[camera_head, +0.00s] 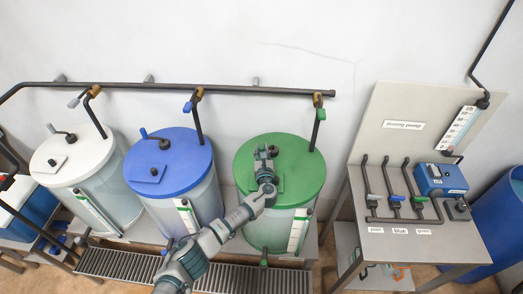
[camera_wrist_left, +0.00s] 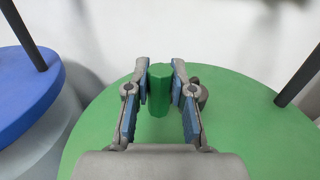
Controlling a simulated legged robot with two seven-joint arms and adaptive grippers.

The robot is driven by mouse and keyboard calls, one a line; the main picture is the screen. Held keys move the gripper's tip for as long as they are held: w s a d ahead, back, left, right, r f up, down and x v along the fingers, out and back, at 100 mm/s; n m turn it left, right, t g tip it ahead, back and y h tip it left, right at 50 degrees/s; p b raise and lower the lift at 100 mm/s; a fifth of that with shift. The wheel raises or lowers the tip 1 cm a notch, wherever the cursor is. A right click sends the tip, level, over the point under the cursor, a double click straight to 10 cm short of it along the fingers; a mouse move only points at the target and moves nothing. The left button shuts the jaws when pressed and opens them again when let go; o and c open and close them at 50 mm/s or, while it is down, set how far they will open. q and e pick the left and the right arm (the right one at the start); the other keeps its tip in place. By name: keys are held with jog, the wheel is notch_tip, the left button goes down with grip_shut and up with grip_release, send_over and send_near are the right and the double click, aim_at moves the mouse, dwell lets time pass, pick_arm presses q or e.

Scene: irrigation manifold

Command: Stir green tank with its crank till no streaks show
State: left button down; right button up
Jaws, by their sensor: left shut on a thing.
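The green tank (camera_head: 310,180) stands third in the row, with a round green lid and a pale body. My left gripper (camera_head: 265,152) reaches over its lid from the front. In the left wrist view the left gripper (camera_wrist_left: 160,88) is shut on the green crank handle (camera_wrist_left: 159,92), an upright green cylinder between the two blue-padded fingers. A dark grey knob (camera_wrist_left: 201,94) shows just right of the fingers. The liquid inside is seen only dimly through the tank's wall, and I cannot tell whether streaks show. My right gripper is in neither view.
The blue tank (camera_head: 180,155) and white tank (camera_head: 75,150) stand to the left. A dark pipe (camera_head: 240,90) with drop pipes runs behind the lids. A bench (camera_head: 430,235) with valves and a blue box (camera_head: 441,180) stands right. A drain grate (camera_head: 125,264) lies in front.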

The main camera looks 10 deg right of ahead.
pick_arm(q)
jog(key=c, duration=1)
grip_release()
jog(key=shift+d, duration=0.15)
jog(key=shift+o, duration=0.2)
jog(key=s, duration=1.1)
jog(key=shift+s+f, duration=0.1)
jog(key=shift+s, duration=0.3)
